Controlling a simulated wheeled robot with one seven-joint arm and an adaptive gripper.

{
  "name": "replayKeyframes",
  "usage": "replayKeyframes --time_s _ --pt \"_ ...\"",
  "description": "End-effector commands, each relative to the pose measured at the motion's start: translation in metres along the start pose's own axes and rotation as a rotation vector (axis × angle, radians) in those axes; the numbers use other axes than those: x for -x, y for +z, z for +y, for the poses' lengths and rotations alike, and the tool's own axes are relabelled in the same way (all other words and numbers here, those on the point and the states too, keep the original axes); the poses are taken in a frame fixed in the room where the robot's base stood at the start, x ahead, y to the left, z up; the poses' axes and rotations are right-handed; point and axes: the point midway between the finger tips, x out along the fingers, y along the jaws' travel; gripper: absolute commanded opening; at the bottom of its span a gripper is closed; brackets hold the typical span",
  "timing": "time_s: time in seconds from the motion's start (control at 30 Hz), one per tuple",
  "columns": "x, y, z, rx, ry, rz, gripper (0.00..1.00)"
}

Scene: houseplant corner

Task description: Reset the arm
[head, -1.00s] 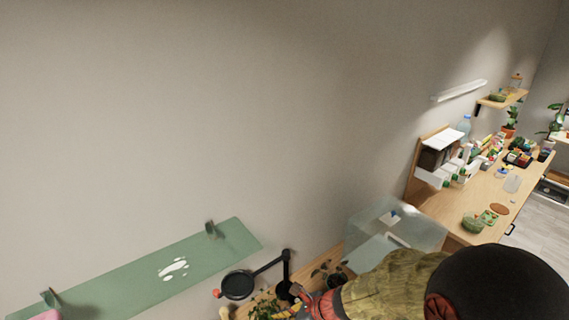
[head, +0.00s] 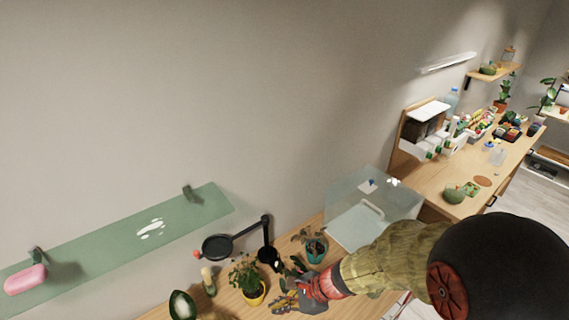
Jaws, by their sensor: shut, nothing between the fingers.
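My arm reaches in from the lower right in the head view, with a yellowish sleeve-like link and a dark round joint. My gripper (head: 284,303) is at its far end, low in the picture, with yellowish fingers shut and nothing between them.
A teal pot (head: 316,252) with a plant, a black lamp arm (head: 266,238) and a clear box (head: 365,213) stand close by. A green glass shelf (head: 110,242) holds a pink object (head: 25,280). A longer desk (head: 440,185) with several items extends right.

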Motion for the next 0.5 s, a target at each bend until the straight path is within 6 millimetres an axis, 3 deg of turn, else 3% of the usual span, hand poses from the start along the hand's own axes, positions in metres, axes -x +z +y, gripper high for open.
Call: replayKeyframes --time_s 0.27,0.37,0.5 --pt "0.036 0.001 0.043 0.510 0.132 0.036 0.00" --pt "0.060 -0.011 0.062 0.791 0.190 0.083 0.00" --pt "0.101 -0.043 0.085 1.178 0.278 0.210 0.00"
